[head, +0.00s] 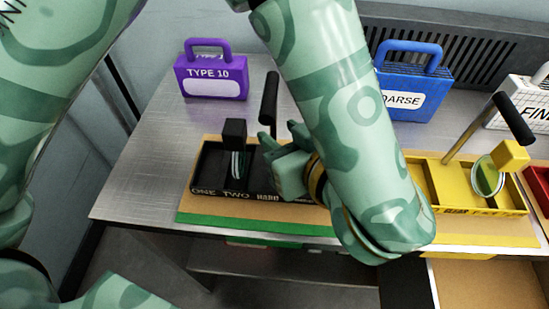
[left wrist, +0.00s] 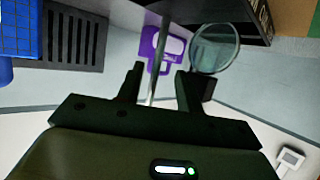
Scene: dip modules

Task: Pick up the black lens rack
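The black lens rack (head: 212,170) is an open tray on a tan and green board at the front of the metal table, marked ONE TWO HARD. A lens with a black block (head: 234,133) stands in it, and an upright post with a black grip (head: 270,98) rises from it. My left gripper (head: 268,143) is at the post, hiding the rack's right part. In the left wrist view the open fingers (left wrist: 160,90) stand either side of the thin metal post (left wrist: 154,85), with gaps visible. The rack's edge (left wrist: 215,10) and round lens (left wrist: 215,48) show there. My right gripper is not in view.
A purple TYPE 10 case (head: 210,75) stands behind the rack, and a blue case (head: 412,80) back right. A yellow rack (head: 440,180) with its own handle and lens is to the right, near a white case (head: 520,103). The table's left part is clear.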

